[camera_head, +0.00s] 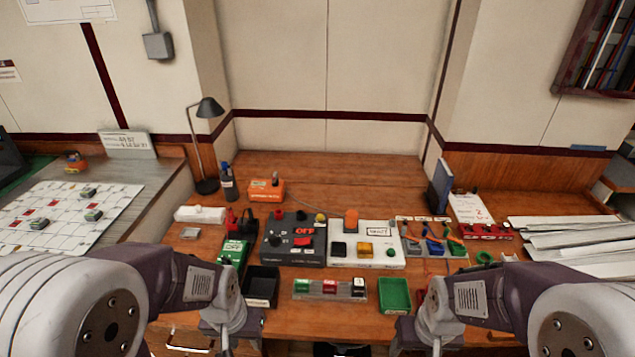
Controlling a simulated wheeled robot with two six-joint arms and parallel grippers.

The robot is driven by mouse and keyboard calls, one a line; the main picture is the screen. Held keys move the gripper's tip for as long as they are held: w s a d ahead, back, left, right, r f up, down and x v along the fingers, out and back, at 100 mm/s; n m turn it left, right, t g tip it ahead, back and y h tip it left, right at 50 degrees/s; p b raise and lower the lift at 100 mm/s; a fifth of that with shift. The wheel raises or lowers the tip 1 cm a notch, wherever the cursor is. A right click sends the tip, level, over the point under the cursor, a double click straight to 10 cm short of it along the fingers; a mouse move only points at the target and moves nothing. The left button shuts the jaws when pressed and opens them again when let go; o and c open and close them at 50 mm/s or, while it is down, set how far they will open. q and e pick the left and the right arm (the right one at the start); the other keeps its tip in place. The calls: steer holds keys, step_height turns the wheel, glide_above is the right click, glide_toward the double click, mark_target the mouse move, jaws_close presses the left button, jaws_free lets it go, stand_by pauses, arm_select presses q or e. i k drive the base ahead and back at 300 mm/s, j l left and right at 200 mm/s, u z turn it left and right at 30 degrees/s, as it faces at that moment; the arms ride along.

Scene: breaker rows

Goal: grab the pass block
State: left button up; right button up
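A low grey rack (330,297) near the front middle of the wooden bench holds a green block (302,286), a red block (329,287) and a white block (359,285) in a row. Their small lettering is too small to read, so I cannot confirm which is the pass block; the green one is at the left end. My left gripper (226,345) is at the bottom edge, left of the rack and apart from it. My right gripper (437,346) is at the bottom edge, right of the rack. The fingertips of both are cut off or hidden.
A black tray (261,298) stands left of the rack and a green tray (394,308) right of it. Behind are a dark switch box (283,253) and a white button panel (388,260). A lamp (204,147) stands back left. The bench's back middle is mostly clear.

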mark_target(302, 284)
steer(key=j+z, duration=0.15)
steer(key=j, duration=0.2)
steer(key=k+j+z, duration=0.15)
steer(key=j, duration=0.2)
steer(key=k+j+z, duration=0.15)
steer(key=j, duration=0.15)
steer(key=k+j+z, duration=0.15)
steer(key=j, duration=0.2)
steer(key=i, duration=0.05)
